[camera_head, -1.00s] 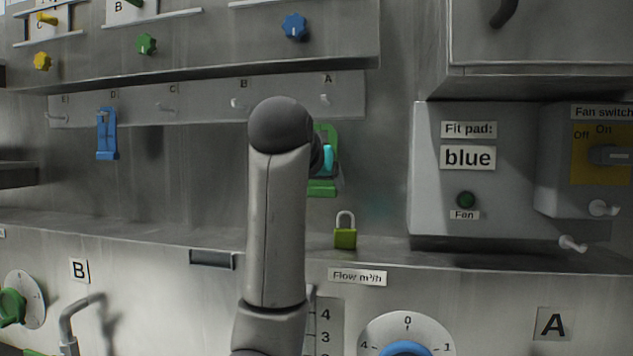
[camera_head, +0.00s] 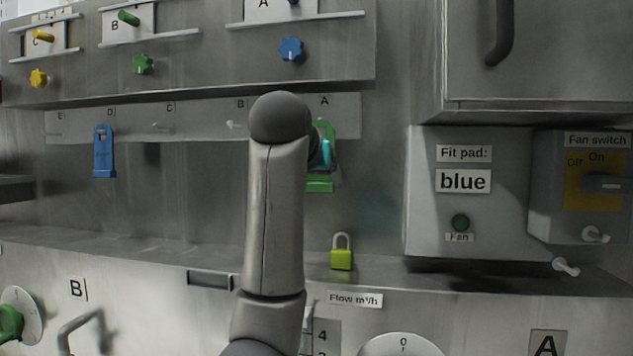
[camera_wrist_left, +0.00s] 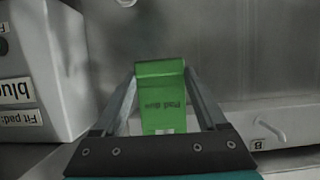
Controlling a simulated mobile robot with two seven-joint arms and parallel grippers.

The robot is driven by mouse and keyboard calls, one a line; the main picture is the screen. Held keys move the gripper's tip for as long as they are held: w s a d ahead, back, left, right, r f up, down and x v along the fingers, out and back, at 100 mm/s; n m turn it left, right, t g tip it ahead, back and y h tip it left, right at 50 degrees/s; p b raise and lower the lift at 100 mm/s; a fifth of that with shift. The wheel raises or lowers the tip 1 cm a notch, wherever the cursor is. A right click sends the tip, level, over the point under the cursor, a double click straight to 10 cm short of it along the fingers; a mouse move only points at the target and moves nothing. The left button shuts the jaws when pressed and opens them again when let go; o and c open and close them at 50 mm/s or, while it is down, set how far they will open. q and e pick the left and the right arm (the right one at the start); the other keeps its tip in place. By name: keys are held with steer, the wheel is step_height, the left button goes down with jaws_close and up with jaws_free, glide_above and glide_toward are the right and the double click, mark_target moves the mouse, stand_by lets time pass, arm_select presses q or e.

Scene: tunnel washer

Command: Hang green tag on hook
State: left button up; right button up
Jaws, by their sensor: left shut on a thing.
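My left gripper (camera_wrist_left: 165,105) is shut on the green tag (camera_wrist_left: 160,85), whose printed face shows between the two fingers in the wrist view. In the head view my own arm covers most of the gripper. The green tag (camera_head: 320,185) shows there right of the arm, with its upper part at the hook rail (camera_head: 200,118) just under label A. Hook A is hidden or overlapped by the tag, so I cannot tell whether the tag touches it. My right gripper is not in view.
A blue tag (camera_head: 104,152) hangs at D on the rail. Hook B (camera_head: 236,125) is bare. A green padlock (camera_head: 341,252) stands on the ledge below the green tag. A grey box labelled blue (camera_head: 462,210) and the fan switch (camera_head: 605,183) stick out at the right.

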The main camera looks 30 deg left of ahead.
arm_select(q)
steer(key=shift+w+a+r+p, duration=0.2)
steer(key=shift+w+r+p, duration=0.45)
steer(key=shift+r+p, duration=0.15)
steer(key=shift+w+a+r+p, duration=0.15)
steer(key=shift+w+r+p, duration=0.5)
steer(key=shift+p, duration=0.1)
steer(key=shift+w+a+f, duration=0.15)
steer(key=shift+w+f, duration=0.4)
steer(key=shift+f, duration=0.15)
steer(key=o, duration=1.3)
steer(key=shift+c, duration=0.2)
